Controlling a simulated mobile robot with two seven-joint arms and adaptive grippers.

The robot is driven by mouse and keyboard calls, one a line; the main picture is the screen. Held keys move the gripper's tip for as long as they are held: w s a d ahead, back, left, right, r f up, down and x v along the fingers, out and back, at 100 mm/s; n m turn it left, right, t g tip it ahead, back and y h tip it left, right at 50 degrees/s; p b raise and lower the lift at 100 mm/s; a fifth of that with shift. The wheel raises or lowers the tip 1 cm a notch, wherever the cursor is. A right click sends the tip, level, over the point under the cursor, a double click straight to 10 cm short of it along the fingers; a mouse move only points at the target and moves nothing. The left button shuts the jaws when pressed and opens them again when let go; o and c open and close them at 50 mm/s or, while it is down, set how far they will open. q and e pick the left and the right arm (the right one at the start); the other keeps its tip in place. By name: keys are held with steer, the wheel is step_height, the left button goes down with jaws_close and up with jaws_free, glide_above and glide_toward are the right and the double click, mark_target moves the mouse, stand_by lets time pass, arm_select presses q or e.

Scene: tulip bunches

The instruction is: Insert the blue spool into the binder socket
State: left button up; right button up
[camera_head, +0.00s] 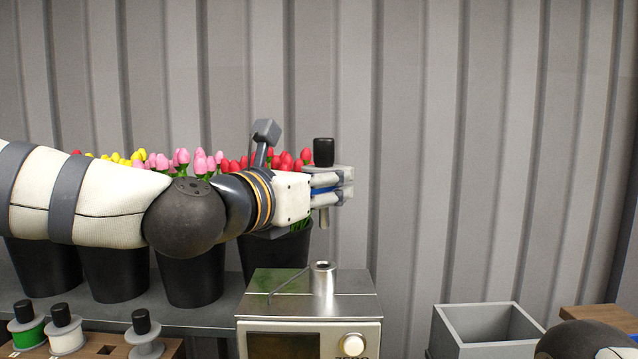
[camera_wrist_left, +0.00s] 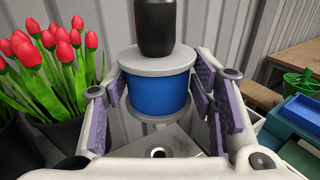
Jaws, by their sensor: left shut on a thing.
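My left gripper (camera_head: 340,186) is shut on the blue spool (camera_wrist_left: 158,93), with its fingers on either side of the blue winding. The spool is upright, with a black knob (camera_head: 323,152) on top and a short grey stem below the fingers. In the head view most of the blue is hidden by the fingers. The binder (camera_head: 310,307) is a metal box below, and its socket (camera_head: 323,279) is an upright metal cylinder on top. The spool hangs above the socket with a clear gap, roughly in line in the head view. The socket's dark hole (camera_wrist_left: 158,152) shows in the wrist view.
Black pots (camera_head: 190,281) of tulips stand on a shelf behind my left arm. A wooden rack (camera_head: 105,350) holds green, white and grey spools at lower left. A grey open bin (camera_head: 487,331) stands right of the binder. A thin rod slopes beside the socket.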

mark_target(322, 220)
arm_select(q)
steer(key=shift+s, duration=0.15)
steer(key=shift+f+b, duration=0.7)
steer(key=shift+f, duration=1.8)
arm_select(e)
steer(key=shift+s+f+g, duration=0.4)
steer(key=shift+s+f, duration=0.5)
arm_select(q)
steer(key=shift+r, duration=0.1)
arm_select(e)
steer(key=shift+w+r, duration=0.1)
arm_select(q)
steer(key=shift+f, duration=0.3)
steer(key=shift+f, duration=0.35)
arm_select(e)
steer(key=shift+s+f, duration=0.25)
arm_select(q)
steer(key=shift+f+b, duration=0.7)
steer(key=shift+f, duration=1.1)
arm_select(e)
steer(key=shift+s+f+g, duration=0.4)
steer(key=shift+s+f, duration=0.35)
steer(key=shift+s, duration=0.05)
arm_select(q)
steer(key=o, duration=1.5)
